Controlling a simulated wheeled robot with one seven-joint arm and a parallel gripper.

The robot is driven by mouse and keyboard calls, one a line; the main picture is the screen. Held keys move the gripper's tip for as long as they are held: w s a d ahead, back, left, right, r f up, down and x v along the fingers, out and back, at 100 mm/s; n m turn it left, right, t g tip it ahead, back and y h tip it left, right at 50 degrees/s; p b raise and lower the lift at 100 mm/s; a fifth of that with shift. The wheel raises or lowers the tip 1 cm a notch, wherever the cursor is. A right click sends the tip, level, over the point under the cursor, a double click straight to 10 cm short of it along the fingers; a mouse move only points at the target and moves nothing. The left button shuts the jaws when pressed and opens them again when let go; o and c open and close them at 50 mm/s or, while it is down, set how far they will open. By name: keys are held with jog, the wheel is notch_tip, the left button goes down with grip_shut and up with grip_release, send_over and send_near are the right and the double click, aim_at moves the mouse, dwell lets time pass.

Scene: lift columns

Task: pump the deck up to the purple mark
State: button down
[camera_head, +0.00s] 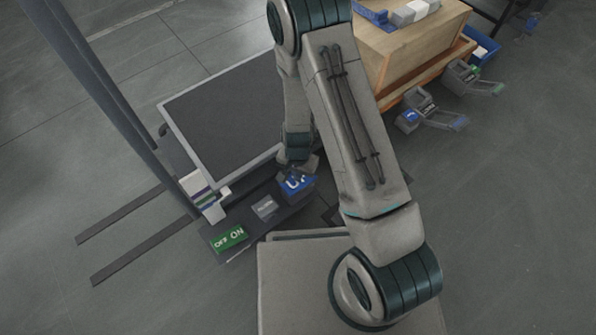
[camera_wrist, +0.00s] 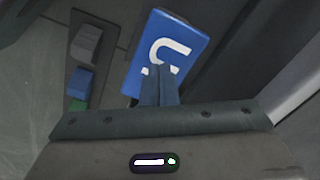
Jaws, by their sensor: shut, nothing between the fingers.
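The deck (camera_head: 225,125) is a dark flat panel with a light rim, left of my arm in the head view. By its near corner stands a white scale block (camera_head: 203,197) with coloured bands, one of them purple. A blue pedal (camera_head: 298,185) with a white "U" and part of another letter sits on the dark base; it also fills the top middle of the wrist view (camera_wrist: 185,45). My gripper (camera_wrist: 158,70) is shut and empty, its fingertips overlapping the pedal's lower edge. I cannot tell whether they touch. In the head view, my arm partly hides the pedal.
A green OFF/ON switch (camera_head: 229,238) and a grey block (camera_head: 265,207) sit left of the pedal. Dark mast posts (camera_head: 110,100) rise at left. A wooden unit (camera_head: 410,45) and grey pedal-like pieces (camera_head: 425,108) stand at right. Floor at lower left is clear beyond two forks.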

jog(key=shift+r+p, duration=1.65)
jog(key=shift+r, duration=0.75)
jog(key=shift+f, duration=0.1)
jog(key=shift+f+b, duration=2.5)
jog(key=shift+f, duration=0.7)
notch_tip(320, 180, up, 6)
jog(key=p, duration=0.5)
jog(key=shift+r, duration=0.25)
jog(key=shift+f, duration=0.15)
